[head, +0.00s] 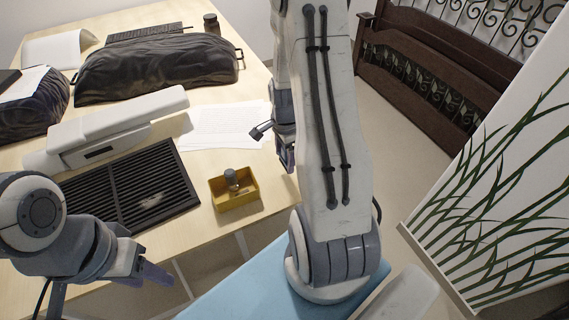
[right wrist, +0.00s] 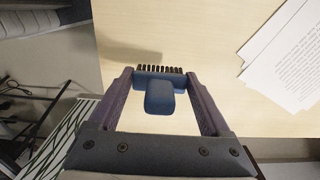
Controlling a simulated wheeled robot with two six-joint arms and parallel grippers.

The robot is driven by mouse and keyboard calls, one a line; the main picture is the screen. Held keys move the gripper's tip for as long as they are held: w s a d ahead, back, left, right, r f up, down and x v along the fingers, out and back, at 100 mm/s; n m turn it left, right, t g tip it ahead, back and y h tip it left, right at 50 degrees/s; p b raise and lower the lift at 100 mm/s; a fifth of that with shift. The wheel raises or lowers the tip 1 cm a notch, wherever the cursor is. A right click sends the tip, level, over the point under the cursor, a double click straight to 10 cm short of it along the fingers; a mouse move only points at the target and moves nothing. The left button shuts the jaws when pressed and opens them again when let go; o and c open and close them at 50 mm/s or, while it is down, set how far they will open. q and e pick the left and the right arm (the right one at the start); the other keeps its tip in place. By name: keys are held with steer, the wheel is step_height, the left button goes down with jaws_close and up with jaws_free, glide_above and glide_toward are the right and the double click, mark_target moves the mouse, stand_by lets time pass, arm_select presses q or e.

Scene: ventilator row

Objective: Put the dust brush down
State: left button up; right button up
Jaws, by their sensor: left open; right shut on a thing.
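The dust brush (right wrist: 160,92) has a blue body and a row of dark bristles, seen in the right wrist view. My right gripper (right wrist: 162,95) is shut on it, with a finger on each side. Bare wooden table top shows around the brush in that view. In the head view my right gripper (head: 284,152) is at the table's right edge, partly hidden by my own right arm. My left gripper (head: 150,270) is open and empty at the lower left, in front of the table's near edge.
A black slatted grille (head: 130,187) with a grey patch lies on the table (head: 200,232). A yellow tray (head: 236,203) holding a small grey item stands right of it. White papers (head: 225,125), a white unit (head: 118,127) and a dark bulky cover (head: 155,68) lie behind.

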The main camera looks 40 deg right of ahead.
mark_target(285, 166)
steer(key=shift+f, duration=2)
steer(key=shift+f, duration=0.15)
steer(key=o, duration=1.3)
steer(key=shift+c, duration=0.2)
step_height(285, 166, up, 12)
steer(key=shift+r, duration=0.15)
steer(key=s+a+r+n, duration=0.1)
steer(key=a+r+n, duration=0.2)
steer(key=a+n, duration=0.45)
steer(key=a+r+n, duration=0.3)
steer(key=a+n, duration=0.1)
steer(key=a, duration=0.6)
steer(key=s+a+r+n+y, duration=0.1)
steer(key=s+a+r+n, duration=0.3)
steer(key=s+a+n, duration=0.9)
steer(key=s+n, duration=0.2)
steer(key=n, duration=0.1)
steer(key=shift+s+n, duration=0.2)
steer(key=shift+n, duration=0.15)
steer(key=shift+a, duration=0.1)
